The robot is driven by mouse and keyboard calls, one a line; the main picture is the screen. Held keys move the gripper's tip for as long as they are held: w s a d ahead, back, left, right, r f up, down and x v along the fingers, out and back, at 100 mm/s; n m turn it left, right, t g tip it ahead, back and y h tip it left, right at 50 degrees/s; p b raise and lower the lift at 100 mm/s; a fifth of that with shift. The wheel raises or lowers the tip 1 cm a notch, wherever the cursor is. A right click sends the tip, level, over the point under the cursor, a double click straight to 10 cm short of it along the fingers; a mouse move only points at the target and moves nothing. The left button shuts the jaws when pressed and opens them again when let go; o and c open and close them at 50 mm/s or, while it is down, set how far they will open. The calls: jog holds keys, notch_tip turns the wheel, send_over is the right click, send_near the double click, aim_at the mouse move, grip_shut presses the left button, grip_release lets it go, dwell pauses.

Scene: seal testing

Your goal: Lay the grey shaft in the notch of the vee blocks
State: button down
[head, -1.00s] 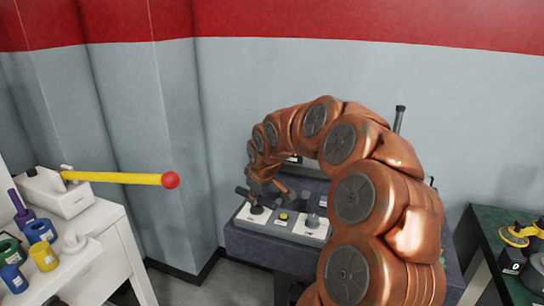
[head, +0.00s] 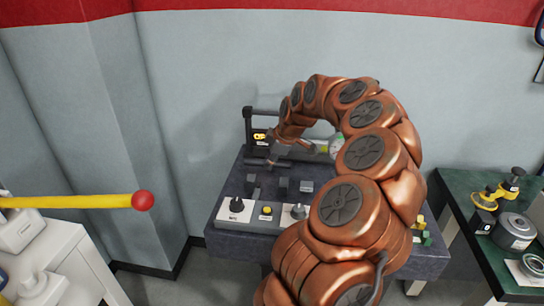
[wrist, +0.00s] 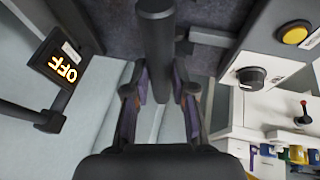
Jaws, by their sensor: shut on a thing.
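The grey shaft (wrist: 155,45) is a dark, smooth rod in the wrist view. It runs up from between the fingers of my gripper (wrist: 160,95), which is shut on it. In the head view my gripper (head: 273,155) is over the back part of the dark table, and I cannot make out the shaft clearly there. Small dark grey blocks, which look like the vee blocks (head: 283,187), stand on the table in front of my gripper. Their notches are too small to make out. The shaft appears apart from them and raised.
A control panel (head: 262,214) with a black knob and a yellow button lies at the table's front. A black frame with a lit display (head: 260,137) stands at the back; the display reads OFF (wrist: 62,67) in the wrist view. A yellow rod (head: 70,201) with a red ball juts out left.

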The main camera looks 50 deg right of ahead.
jog(key=shift+w+a+f, duration=0.1)
jog(key=shift+a+f, duration=0.05)
jog(key=shift+f, duration=0.6)
jog(key=shift+w+a+f, duration=0.1)
jog(key=shift+a+f, duration=0.05)
jog(key=shift+f, duration=0.6)
jog(key=shift+d+f+b, duration=0.1)
jog(key=shift+f+b, duration=0.9)
jog(key=shift+f, duration=0.15)
jog(key=shift+f+b, duration=0.55)
jog(key=shift+b, duration=0.05)
jog(key=c, duration=0.9)
grip_release()
jog(key=shift+s, duration=0.1)
jog(key=v, duration=0.7)
jog(key=shift+s+r, duration=0.1)
jog(key=shift+r, duration=0.15)
